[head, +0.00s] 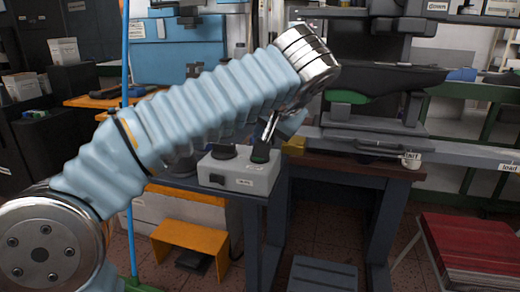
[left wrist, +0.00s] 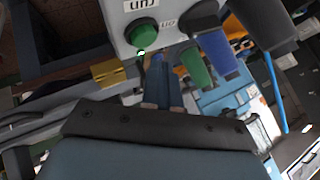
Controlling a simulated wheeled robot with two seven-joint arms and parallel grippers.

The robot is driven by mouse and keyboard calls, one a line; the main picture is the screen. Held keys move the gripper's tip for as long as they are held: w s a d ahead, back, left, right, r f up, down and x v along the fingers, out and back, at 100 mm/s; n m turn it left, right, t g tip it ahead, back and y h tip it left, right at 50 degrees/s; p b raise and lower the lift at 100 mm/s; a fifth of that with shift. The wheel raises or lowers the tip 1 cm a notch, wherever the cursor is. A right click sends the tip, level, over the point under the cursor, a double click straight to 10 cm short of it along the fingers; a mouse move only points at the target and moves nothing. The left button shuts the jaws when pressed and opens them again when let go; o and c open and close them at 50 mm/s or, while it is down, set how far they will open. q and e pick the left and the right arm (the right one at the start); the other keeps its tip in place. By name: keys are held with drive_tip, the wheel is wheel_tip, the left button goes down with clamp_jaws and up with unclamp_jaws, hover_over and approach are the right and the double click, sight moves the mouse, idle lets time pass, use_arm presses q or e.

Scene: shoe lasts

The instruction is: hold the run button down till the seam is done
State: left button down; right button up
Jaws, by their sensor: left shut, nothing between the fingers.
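The run button (left wrist: 143,33) is a round green button on a grey control box, with a "run" label beside it in the left wrist view. In the head view the control box (head: 250,177) stands on a small table, with the dark green button (head: 260,156) at its right end. My left gripper (head: 266,137) comes down from above to this button. It is shut and empty; in the left wrist view its fingertips (left wrist: 152,60) are close to the button's edge. I cannot tell whether they touch or press it. My right gripper is not in view.
A black knob (head: 223,152) sits beside the button on the box. A dark machine (head: 375,85) stands behind on the right, above a grey rail (head: 460,153) with "start" and "load" tags. An orange stand (head: 190,240) is below the table. A red stack (head: 475,245) is at lower right.

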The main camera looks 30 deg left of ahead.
use_arm(q)
wheel_tip(320, 180, up, 2)
drive_tip(key=shift+r+p, duration=0.2)
drive_tip(key=shift+p, duration=0.6)
drive_tip(key=shift+r, duration=0.9)
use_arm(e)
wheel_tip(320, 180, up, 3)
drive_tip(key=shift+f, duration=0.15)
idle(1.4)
